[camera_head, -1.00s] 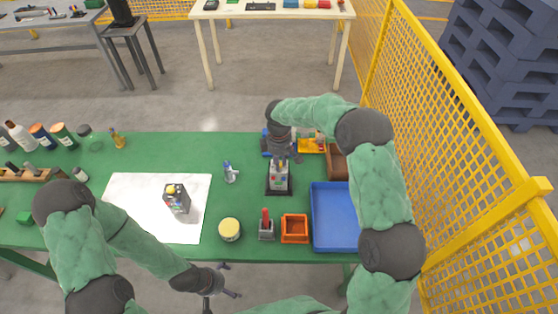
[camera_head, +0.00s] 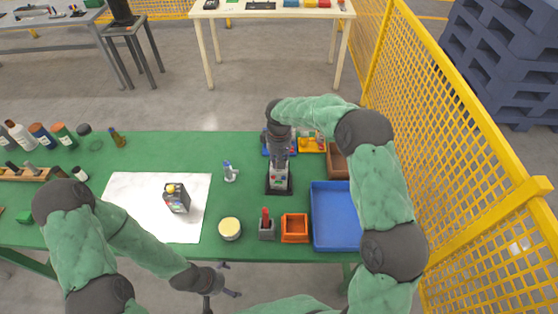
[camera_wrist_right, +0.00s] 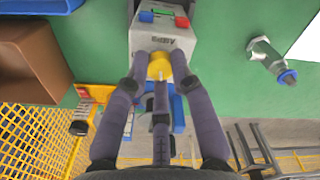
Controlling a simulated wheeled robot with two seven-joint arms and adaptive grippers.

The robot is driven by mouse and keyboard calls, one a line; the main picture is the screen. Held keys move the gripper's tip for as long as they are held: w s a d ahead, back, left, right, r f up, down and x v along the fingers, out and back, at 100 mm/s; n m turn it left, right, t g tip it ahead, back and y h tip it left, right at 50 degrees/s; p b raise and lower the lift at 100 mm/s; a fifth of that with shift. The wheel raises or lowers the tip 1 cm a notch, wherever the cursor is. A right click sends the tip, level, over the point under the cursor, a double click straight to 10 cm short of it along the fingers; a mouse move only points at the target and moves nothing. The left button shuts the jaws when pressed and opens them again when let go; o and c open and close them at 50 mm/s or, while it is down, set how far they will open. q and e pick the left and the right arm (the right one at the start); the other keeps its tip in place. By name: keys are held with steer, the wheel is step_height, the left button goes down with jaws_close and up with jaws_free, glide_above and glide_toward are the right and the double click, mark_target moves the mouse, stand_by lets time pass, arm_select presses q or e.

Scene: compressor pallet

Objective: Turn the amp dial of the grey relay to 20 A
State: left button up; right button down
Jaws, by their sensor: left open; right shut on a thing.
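The grey relay (camera_head: 279,180) stands upright on a black base right of the table's middle. In the right wrist view its light grey face (camera_wrist_right: 150,40) carries a blue button, a red button and a yellow dial (camera_wrist_right: 159,66). My right gripper (camera_wrist_right: 160,78) is shut on the yellow dial. Its fingers partly cover the dial, and the dial's scale and setting cannot be read. In the head view this gripper (camera_head: 279,162) hides the relay's upper part. My left gripper (camera_head: 224,280) is open and empty, low in front of the table's near edge.
A dark box-shaped device (camera_head: 176,198) with a yellow part sits on a white sheet (camera_head: 125,190). A blue tray (camera_head: 335,215), an orange bin (camera_head: 295,228), a red-handled item (camera_head: 266,226) and a round tin (camera_head: 229,229) stand nearby. A yellow fence (camera_head: 475,130) bounds the right.

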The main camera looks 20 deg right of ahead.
steer(key=shift+m, duration=1)
stand_by(4.1)
stand_by(0.3)
steer(key=c, duration=1.1)
jaws_free()
steer(key=shift+o, duration=0.2)
steer(key=shift+r, duration=0.15)
step_height(320, 180, up, 12)
